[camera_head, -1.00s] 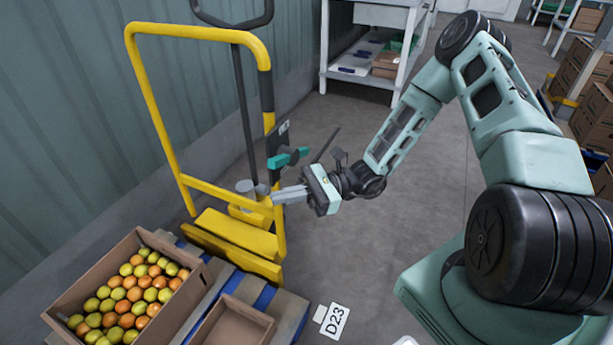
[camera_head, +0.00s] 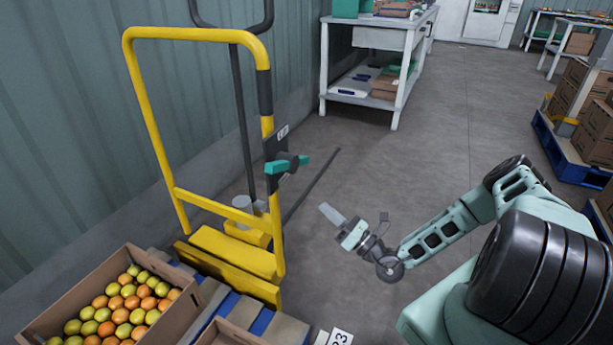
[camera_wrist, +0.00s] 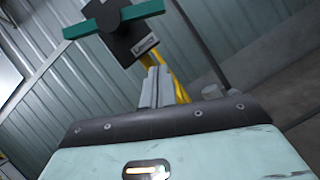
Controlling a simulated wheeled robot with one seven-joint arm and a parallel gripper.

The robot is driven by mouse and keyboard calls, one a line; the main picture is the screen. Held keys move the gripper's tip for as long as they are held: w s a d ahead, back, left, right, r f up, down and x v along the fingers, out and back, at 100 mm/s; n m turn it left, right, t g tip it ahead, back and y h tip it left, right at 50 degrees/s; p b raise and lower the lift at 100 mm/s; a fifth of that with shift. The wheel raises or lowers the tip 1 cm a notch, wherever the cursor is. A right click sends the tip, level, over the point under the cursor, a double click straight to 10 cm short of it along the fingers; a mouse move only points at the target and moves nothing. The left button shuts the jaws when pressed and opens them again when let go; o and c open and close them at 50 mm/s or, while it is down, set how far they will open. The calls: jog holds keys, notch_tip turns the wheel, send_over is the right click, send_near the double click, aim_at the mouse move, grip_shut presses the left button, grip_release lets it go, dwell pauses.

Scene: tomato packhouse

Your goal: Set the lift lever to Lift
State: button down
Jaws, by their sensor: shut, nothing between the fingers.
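The lift lever (camera_head: 288,164) is a teal bar on a dark plate (camera_head: 276,150) fixed to the right post of a yellow pallet-truck frame (camera_head: 270,122). In the head view the bar lies close to level, its right end slightly raised. In the wrist view the teal lever (camera_wrist: 115,18) shows at the top, with a small label (camera_wrist: 145,44) on its plate, too small to read. My gripper (camera_head: 330,212) is shut and empty. It is to the right of and below the lever in the head view, apart from it. Its fingers (camera_wrist: 157,85) point toward the plate in the wrist view.
A cardboard box of tomatoes (camera_head: 60,290) stands on a pallet (camera_head: 285,330) at the lower left. A corrugated wall (camera_head: 70,120) is behind the truck. A white shelf table (camera_head: 370,55) stands at the back. Stacked cartons (camera_head: 590,130) are at the right. The floor between is clear.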

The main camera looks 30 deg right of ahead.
jog(key=w+a+r+b, duration=0.2)
jog(key=w+r, duration=0.5)
jog(key=w, duration=0.1)
jog(key=shift+w+r, duration=0.25)
jog(key=shift+w, duration=0.1)
jog(key=shift+d+r, duration=0.1)
jog(key=shift+d, duration=0.05)
jog(key=shift+w+d+r+n+y+p, duration=0.1)
jog(key=shift+n+y+p, duration=0.3)
jog(key=shift+n, duration=0.2)
